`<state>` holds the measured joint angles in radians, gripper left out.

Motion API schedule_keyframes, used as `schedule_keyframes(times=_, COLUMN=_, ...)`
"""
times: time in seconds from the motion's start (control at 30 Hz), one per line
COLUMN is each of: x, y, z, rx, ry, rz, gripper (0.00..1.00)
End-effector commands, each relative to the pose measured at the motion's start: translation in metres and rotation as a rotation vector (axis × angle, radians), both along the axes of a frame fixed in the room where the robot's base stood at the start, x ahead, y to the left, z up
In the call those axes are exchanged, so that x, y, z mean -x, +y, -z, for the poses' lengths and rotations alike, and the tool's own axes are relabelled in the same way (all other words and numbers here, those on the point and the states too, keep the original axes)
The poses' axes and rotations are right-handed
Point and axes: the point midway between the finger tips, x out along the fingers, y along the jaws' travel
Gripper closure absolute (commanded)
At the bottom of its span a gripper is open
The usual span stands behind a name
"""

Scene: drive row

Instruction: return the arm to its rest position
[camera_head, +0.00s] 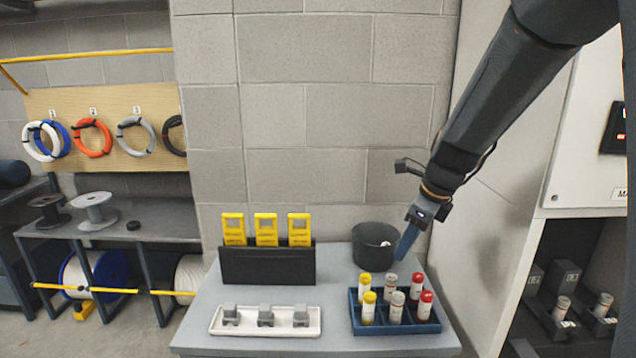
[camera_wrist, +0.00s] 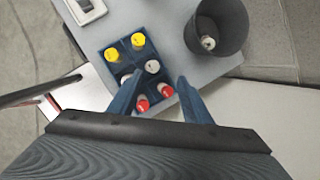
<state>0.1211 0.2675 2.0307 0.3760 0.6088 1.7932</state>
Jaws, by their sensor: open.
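My gripper (camera_head: 409,240) hangs at the end of my dark arm, above the right side of the small grey table (camera_head: 205,318). In the wrist view my gripper (camera_wrist: 160,98) has its two blue fingers apart, with nothing between them. The fingers are above a blue rack (camera_head: 396,329) with several capped tubes: yellow, white and red caps. The rack also shows in the wrist view (camera_wrist: 107,53). A dark round bin (camera_head: 374,236) stands just behind the rack, left of my gripper. A white-topped item (camera_wrist: 208,42) lies inside the bin.
A white tray (camera_head: 265,331) with grey clips and a black holder (camera_head: 265,266) with yellow tags stand on the table's left. A white cabinet (camera_head: 588,130) is close on the right. A block wall (camera_head: 305,120) is behind. Shelves with spools (camera_head: 95,210) are at left.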

Motion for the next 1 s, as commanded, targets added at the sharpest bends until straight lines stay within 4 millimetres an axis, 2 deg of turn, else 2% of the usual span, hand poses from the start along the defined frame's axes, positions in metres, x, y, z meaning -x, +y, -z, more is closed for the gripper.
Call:
schedule_keyframes(times=0.27, x=0.044, y=0.007, z=0.017, rx=0.15, ry=-0.024, rz=-0.406, gripper=0.55)
schedule_keyframes(times=0.6, x=0.138, y=0.014, z=0.049, rx=0.406, ry=-0.062, rz=-1.305, gripper=0.55)
schedule_keyframes(times=0.8, x=0.189, y=0.015, z=0.065, rx=0.503, ry=-0.085, rz=-1.81, gripper=0.55)
schedule_keyframes(times=1.0, x=0.216, y=0.015, z=0.073, rx=0.542, ry=-0.103, rz=-2.094, gripper=0.55)
